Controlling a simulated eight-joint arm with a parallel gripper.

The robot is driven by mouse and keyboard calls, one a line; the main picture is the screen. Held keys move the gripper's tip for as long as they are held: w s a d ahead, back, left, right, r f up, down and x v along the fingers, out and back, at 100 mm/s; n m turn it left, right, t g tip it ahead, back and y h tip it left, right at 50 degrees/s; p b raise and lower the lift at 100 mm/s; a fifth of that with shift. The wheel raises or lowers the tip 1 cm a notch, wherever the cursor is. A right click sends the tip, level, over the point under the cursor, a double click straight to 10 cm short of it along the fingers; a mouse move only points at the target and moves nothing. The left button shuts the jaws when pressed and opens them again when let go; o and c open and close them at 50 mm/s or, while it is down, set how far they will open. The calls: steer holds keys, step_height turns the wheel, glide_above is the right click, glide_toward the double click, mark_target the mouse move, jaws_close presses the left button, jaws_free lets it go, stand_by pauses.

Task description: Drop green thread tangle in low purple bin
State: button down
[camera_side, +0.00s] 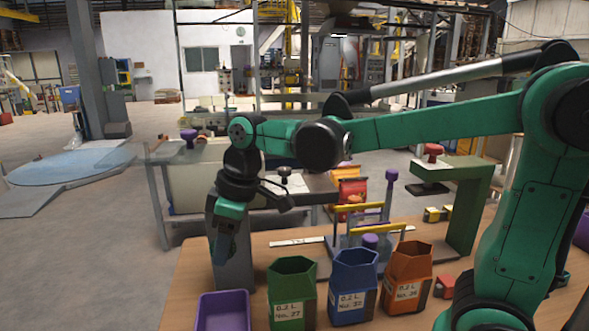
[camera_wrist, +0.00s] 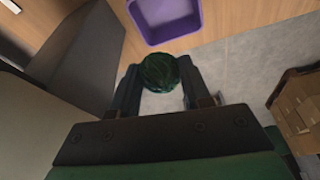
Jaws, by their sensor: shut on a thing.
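My gripper (camera_wrist: 160,88) is shut on the green thread tangle (camera_wrist: 160,70), a dark green round clump between the fingertips in the wrist view. In the side view my gripper (camera_side: 222,250) points down at the table's left edge, in front of a grey block; the tangle cannot be made out there. The low purple bin (camera_side: 222,309) stands at the table's front left corner, cut off by the frame's bottom edge. In the wrist view the purple bin (camera_wrist: 165,37) lies just beyond the tangle, and its visible inside looks empty. The tangle is apart from the bin's floor.
Green (camera_side: 292,292), blue (camera_side: 352,287) and orange (camera_side: 407,278) labelled containers stand in a row right of the purple bin. A grey block (camera_side: 235,272) stands behind it. A rack with yellow bars (camera_side: 370,222) and a green stand (camera_side: 465,200) are farther back.

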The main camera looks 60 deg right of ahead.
steer(key=shift+f, duration=2.75)
steer(key=shift+c, duration=1.6)
jaws_free()
steer(key=shift+v, duration=2.85)
steer(key=shift+f, duration=0.1)
